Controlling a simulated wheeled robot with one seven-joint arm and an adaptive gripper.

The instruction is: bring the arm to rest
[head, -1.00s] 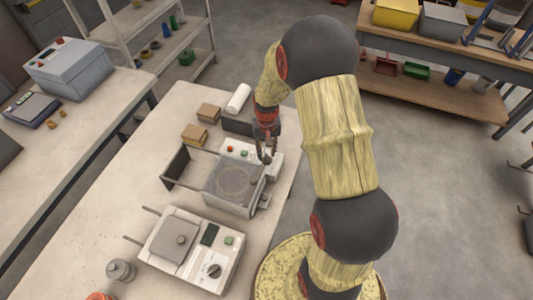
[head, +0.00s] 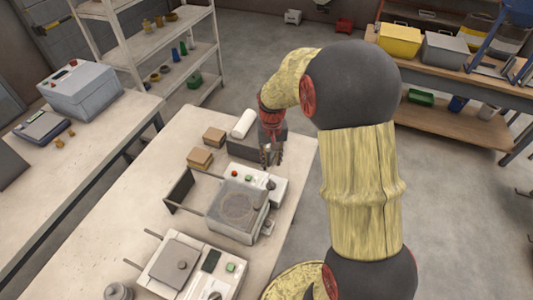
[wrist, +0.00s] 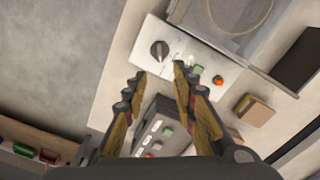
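My gripper (head: 271,158) is raised over the far right part of the work table, beyond the white control panel (head: 258,182) of the bagging machine. In the wrist view my gripper (wrist: 160,74) has its two fingers spread apart with nothing held between them. The panel (wrist: 205,68) with its dark knob and its red and green buttons lies past the fingertips. My arm is bent, arching up from the lower right and down to the gripper.
A clear-lidded chamber (head: 238,207) stands in front of the panel, with a second white machine (head: 185,262) nearer. Small cardboard boxes (head: 200,158) and a white roll (head: 243,123) lie at the back. A shelf (head: 150,42) stands behind. Open floor lies right of the table.

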